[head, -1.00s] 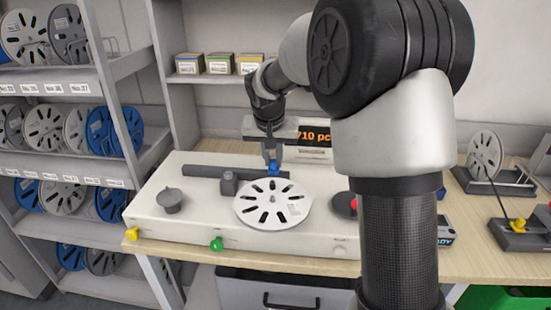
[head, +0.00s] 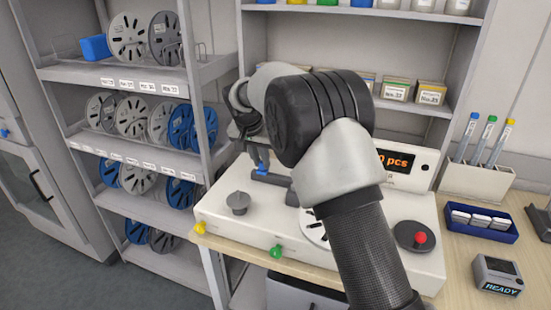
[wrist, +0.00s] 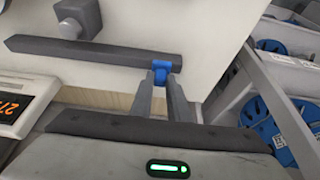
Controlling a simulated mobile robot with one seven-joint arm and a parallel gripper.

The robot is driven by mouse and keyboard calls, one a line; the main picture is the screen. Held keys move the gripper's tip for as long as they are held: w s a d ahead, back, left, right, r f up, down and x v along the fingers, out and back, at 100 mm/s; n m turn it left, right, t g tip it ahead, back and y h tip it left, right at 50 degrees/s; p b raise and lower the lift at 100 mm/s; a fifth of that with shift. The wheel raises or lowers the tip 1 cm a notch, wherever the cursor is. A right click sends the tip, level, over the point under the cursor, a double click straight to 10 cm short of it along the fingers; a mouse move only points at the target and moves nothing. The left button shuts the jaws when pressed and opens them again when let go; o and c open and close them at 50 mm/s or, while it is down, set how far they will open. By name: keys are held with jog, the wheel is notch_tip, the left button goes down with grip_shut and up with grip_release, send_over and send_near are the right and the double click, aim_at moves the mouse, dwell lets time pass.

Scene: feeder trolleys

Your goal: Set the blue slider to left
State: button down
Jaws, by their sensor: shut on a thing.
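The blue slider (head: 262,169) sits on the dark grey rail (head: 276,179) on the white counting machine (head: 225,217). It is at the rail's left end in the head view. In the wrist view the blue slider (wrist: 161,68) is near the right end of the rail (wrist: 100,51), as that view is turned round. My gripper (wrist: 161,82) is shut on the slider, its two grey fingers against it. In the head view my gripper (head: 259,158) is partly hidden by my arm, which also covers part of the rail and the white reel (head: 312,229).
A grey knob (head: 238,203) and a yellow knob (head: 199,228) are at the machine's left, a green knob (head: 276,251) at its front. A reel shelf (head: 130,75) stands close on the left. A pen holder (head: 478,185) and a blue tray (head: 482,222) are at right.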

jog(key=shift+w+a, duration=0.15)
jog(key=shift+a, duration=0.45)
jog(key=shift+r, duration=0.1)
jog(key=c, duration=1.7)
grip_release()
jog(key=shift+a, duration=0.1)
jog(key=p+v, duration=0.1)
jog(key=v, duration=1.6)
jog(key=shift+r, duration=0.15)
